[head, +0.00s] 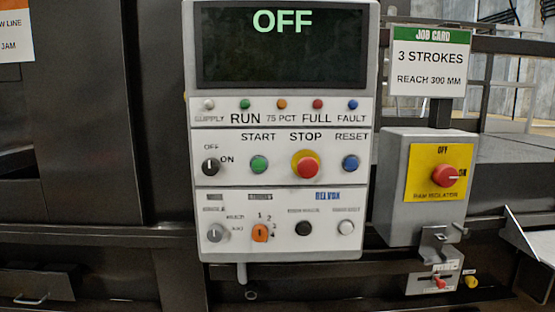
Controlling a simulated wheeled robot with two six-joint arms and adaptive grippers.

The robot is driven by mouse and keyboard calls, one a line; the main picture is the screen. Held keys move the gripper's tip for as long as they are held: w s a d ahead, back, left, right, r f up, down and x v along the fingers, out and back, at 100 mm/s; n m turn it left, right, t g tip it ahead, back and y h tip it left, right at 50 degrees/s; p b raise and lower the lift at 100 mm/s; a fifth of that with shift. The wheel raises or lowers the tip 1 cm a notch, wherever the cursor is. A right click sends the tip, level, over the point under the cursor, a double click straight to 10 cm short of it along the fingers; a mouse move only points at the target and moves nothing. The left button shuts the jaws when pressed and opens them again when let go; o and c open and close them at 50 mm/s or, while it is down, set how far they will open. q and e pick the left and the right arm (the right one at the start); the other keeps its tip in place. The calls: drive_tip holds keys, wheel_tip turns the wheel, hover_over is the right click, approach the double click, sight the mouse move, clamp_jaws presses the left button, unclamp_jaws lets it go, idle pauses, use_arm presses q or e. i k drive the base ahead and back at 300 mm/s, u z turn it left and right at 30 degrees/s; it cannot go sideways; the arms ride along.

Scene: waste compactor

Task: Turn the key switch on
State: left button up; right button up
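The key switch (210,166) is a dark round knob at the left of the control panel's middle row. OFF is printed above it and ON to its right. Its small pointer mark looks turned up toward OFF, but it is too small to be sure. The control panel (190,120) is a light grey box, and its dark display (283,55) reads OFF in green. Neither of my grippers shows in the head view.
Start (259,165), stop (306,167) and reset (350,163) buttons sit right of the key switch. A mode knob (215,233) and an orange strokes knob (260,233) are below. A grey ram isolator box (393,200) stands at right, under a job card (430,62).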

sight(210, 165)
drive_tip(key=k, duration=1.1)
drive_tip(key=z, duration=1)
drive_tip(key=i, duration=1.65)
drive_tip(key=u, duration=0.95)
